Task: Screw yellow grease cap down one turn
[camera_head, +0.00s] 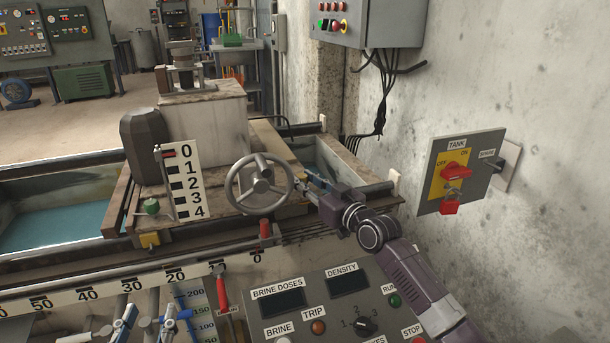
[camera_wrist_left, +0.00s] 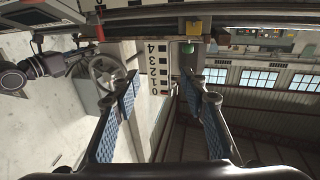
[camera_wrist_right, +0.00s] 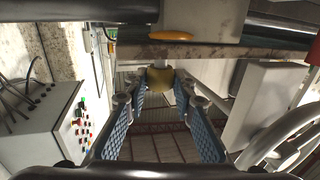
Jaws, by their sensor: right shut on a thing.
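The yellow grease cap (camera_wrist_right: 159,80) shows in the right wrist view as a dull yellow, rounded piece between my right fingertips. My right gripper (camera_wrist_right: 160,84) is shut on it, with a blue-padded finger on each side. In the head view my right gripper (camera_head: 303,187) reaches in from the right, just right of the grey handwheel; the cap cannot be made out there. My left gripper (camera_wrist_left: 166,92) is open and empty in the left wrist view, its blue-padded fingers wide apart. In the head view it shows low at the left (camera_head: 149,316), below the rail.
The handwheel (camera_head: 260,184) stands close to the left of my right gripper. A 0-4 scale plate (camera_head: 185,180) is further left. A control panel (camera_head: 335,301) lies below my right arm. The TANK switch box (camera_head: 458,172) is on the right wall.

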